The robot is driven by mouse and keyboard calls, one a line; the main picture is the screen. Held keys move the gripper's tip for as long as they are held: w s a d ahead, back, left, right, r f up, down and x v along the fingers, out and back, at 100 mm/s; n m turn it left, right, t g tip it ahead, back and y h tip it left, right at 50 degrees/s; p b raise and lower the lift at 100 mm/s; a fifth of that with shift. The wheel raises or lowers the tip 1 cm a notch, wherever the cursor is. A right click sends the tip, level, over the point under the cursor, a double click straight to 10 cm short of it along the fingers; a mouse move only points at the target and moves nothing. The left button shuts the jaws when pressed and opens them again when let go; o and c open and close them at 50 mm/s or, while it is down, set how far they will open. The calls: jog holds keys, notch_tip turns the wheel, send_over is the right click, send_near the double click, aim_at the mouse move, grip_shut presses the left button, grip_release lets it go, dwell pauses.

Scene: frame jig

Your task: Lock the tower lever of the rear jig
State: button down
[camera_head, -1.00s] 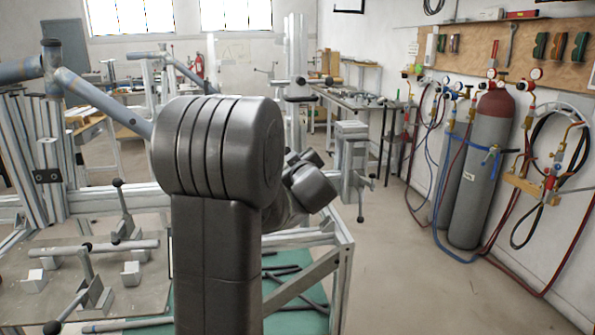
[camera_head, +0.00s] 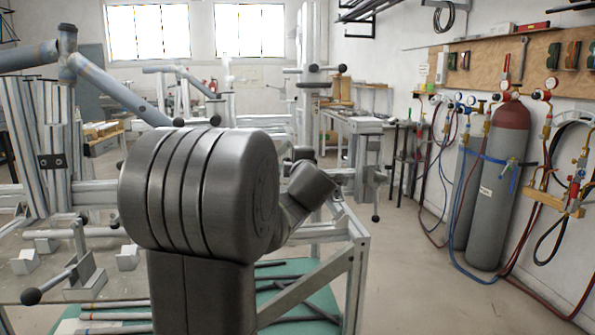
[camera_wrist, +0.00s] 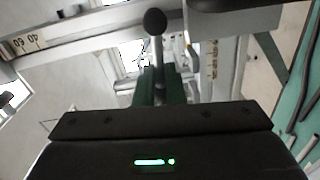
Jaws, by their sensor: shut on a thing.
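In the wrist view, my gripper (camera_wrist: 162,88) has its two green fingers shut on a lever (camera_wrist: 158,48). The lever is a thin pale rod with a black ball knob (camera_wrist: 155,22) standing out beyond the fingertips. The lever's pivot is not clear in this view. In the head view, my own arm fills the middle and hides my gripper and the held lever. A pale upright tower (camera_head: 305,100) with dark-knobbed handles stands behind my arm. I cannot tell from the head view whether the held lever belongs to it.
A front frame table (camera_head: 345,255) with a green lower surface stands around my arm. A jig lever with a black knob (camera_head: 31,296) is at the left, below a blue-grey tube frame (camera_head: 115,90). Gas cylinders (camera_head: 495,190) stand at the right wall. The floor (camera_head: 420,270) between is clear.

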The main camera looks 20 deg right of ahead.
jog(key=shift+f+n+b, duration=0.35)
jog(key=shift+n+b, duration=0.1)
jog(key=shift+n, duration=0.05)
jog(key=c, duration=1.5)
grip_release()
jog(key=shift+s, duration=0.1)
jog(key=f+p+v, duration=0.1)
jog(key=p+v, duration=0.1)
jog(key=v, duration=1.1)
jog(key=shift+s+a+r, duration=0.2)
jog(key=shift+s+r, duration=0.1)
jog(key=shift+r, duration=0.2)
